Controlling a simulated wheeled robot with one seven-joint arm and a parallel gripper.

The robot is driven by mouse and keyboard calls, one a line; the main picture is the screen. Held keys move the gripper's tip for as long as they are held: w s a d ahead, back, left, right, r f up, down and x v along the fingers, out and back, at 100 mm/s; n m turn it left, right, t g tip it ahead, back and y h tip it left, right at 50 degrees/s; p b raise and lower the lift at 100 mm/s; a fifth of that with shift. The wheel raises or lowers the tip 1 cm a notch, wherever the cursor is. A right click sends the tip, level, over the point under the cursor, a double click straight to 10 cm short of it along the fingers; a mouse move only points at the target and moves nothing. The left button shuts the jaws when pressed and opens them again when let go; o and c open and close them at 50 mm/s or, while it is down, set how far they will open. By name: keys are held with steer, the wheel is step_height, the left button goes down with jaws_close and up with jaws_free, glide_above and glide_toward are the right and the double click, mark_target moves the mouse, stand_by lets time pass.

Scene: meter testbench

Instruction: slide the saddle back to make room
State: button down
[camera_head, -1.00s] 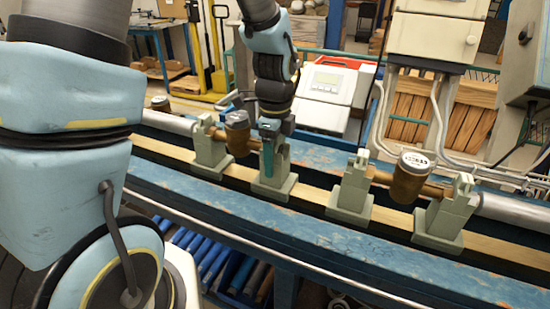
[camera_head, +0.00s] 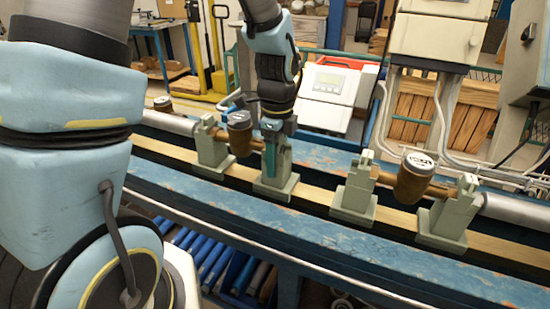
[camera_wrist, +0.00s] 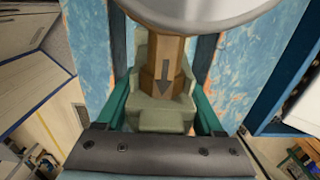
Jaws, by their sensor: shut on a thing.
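A grey-green saddle (camera_head: 274,182) stands on the blue bench rail, just right of the left brass meter (camera_head: 240,135). My gripper (camera_head: 271,150) reaches down onto this saddle from above. In the wrist view its teal fingers (camera_wrist: 160,116) are shut on either side of the saddle (camera_wrist: 163,113). The meter's brass pipe end (camera_wrist: 163,70), marked with an arrow, appears over the saddle's notch; I cannot tell whether they touch. Another saddle (camera_head: 211,154) stands on the meter's left side.
To the right, a second brass meter (camera_head: 413,180) sits between two more saddles, one on its left (camera_head: 353,193) and one on its right (camera_head: 444,220). A grey pipe (camera_head: 510,208) lies beyond. Rail between the held saddle and the right group is clear.

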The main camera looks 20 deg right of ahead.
steer(key=shift+w+a, duration=0.4)
jaws_free()
step_height(320, 180, up, 11)
steer(key=shift+f+b, duration=0.1)
steer(key=shift+b, duration=0.75)
steer(key=shift+s, duration=0.1)
